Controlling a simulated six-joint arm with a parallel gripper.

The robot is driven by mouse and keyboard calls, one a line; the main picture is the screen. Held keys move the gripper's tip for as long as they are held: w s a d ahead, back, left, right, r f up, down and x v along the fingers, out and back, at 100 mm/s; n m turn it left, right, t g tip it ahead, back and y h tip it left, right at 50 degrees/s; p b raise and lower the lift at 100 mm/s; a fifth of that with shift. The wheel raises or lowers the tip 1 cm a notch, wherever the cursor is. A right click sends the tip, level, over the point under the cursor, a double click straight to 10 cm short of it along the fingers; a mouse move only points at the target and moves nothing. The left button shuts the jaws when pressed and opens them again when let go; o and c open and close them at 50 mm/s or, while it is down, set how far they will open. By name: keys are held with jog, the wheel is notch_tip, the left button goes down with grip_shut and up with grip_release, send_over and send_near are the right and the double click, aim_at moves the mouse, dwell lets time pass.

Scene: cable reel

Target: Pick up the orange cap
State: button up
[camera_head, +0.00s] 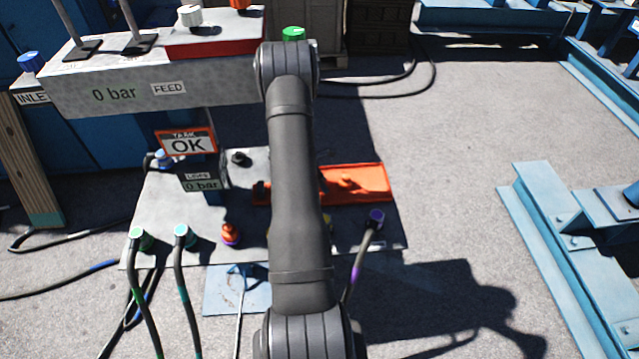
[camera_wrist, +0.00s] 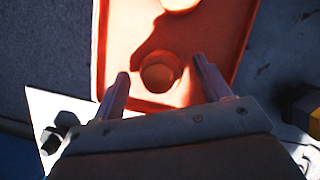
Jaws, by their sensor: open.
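An orange tray (camera_head: 375,190) lies on the grey plate, partly hidden behind my arm in the head view. It also fills the middle of the wrist view (camera_wrist: 112,40). A round orange piece, seemingly a cap (camera_wrist: 158,75), sits in the tray in shadow. My gripper (camera_wrist: 161,70) is open, with its fingers on either side of this round piece and no visible grip on it. A second, brighter round piece (camera_wrist: 180,4) is cut off at the top edge. In the head view, another orange cap-like piece (camera_head: 230,234) stands on the plate; my gripper is hidden there.
Hoses with green (camera_head: 139,238), cyan (camera_head: 181,236) and purple (camera_head: 375,218) ends meet the plate's front. A TANK OK sign (camera_head: 187,143) and a grey FEED manifold (camera_head: 150,88) stand behind, left of my arm. Blue steel beams (camera_head: 560,260) lie right; the floor between is clear.

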jog(key=shift+d+f, duration=0.2)
jog(key=shift+f, duration=0.15)
jog(key=c, duration=1.2)
jog(key=shift+w+r, duration=0.1)
jog(key=shift+r, duration=0.05)
